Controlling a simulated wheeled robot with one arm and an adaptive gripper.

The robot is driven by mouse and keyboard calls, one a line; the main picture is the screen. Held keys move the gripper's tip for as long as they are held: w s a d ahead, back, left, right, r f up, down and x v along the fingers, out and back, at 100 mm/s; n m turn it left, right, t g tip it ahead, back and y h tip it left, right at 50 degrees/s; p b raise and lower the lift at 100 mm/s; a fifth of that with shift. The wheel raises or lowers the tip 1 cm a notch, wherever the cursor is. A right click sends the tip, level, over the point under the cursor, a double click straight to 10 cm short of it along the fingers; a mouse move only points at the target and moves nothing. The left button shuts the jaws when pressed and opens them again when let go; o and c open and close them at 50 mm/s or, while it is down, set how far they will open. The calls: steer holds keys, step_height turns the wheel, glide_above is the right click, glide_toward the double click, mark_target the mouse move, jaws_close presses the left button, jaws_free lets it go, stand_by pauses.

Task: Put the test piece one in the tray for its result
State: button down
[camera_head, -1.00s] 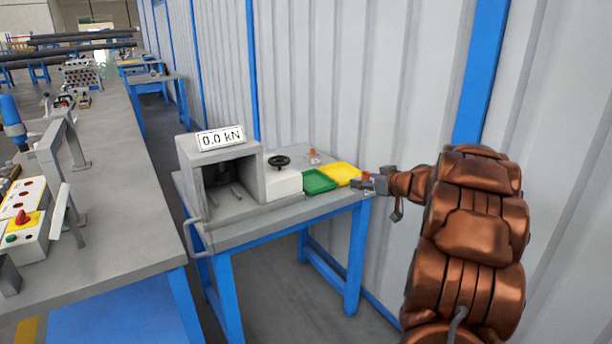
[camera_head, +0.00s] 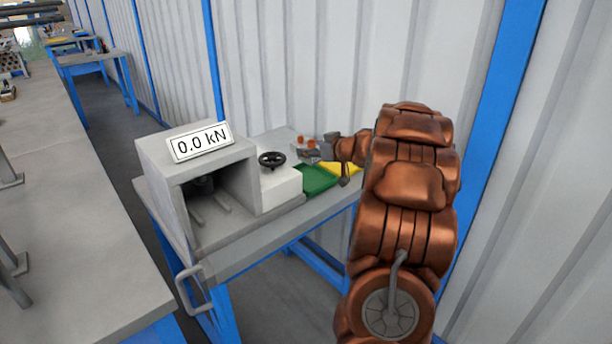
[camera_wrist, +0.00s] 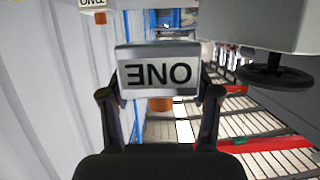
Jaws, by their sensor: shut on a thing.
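My gripper (camera_head: 318,151) is shut on test piece one (camera_wrist: 158,73), a pale block whose label reads ONE, mirrored or turned in the wrist view. An orange part shows below the label, between the fingers (camera_wrist: 159,95). In the head view my gripper is at the back of the table, behind the green tray (camera_head: 316,181) and left of the yellow tray (camera_head: 347,169). My arm partly covers the yellow tray. The testing machine (camera_head: 190,150) has a display (camera_head: 201,142) reading 0.0 kN.
A second small orange-topped piece (camera_head: 299,140) is close beside my gripper at the back. The black handwheel (camera_head: 272,159) on a white block stands left of the green tray. A corrugated wall (camera_head: 300,60) is close behind. A long grey bench (camera_head: 60,200) is at the left.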

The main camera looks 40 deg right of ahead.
steer(key=b, duration=0.1)
glide_above(315, 184)
step_height(315, 184, down, 4)
steer(key=shift+f, duration=0.2)
steer(key=shift+f+b, duration=0.5)
steer(key=shift+f, duration=1.5)
steer(key=shift+f, duration=0.15)
steer(key=shift+c, duration=1.2)
jaws_free()
steer(key=shift+f, duration=0.1)
steer(key=shift+r, duration=0.2)
steer(key=p+v, duration=0.1)
steer(key=v, duration=1.1)
steer(key=shift+a+p, duration=0.2)
steer(key=shift+p, duration=0.1)
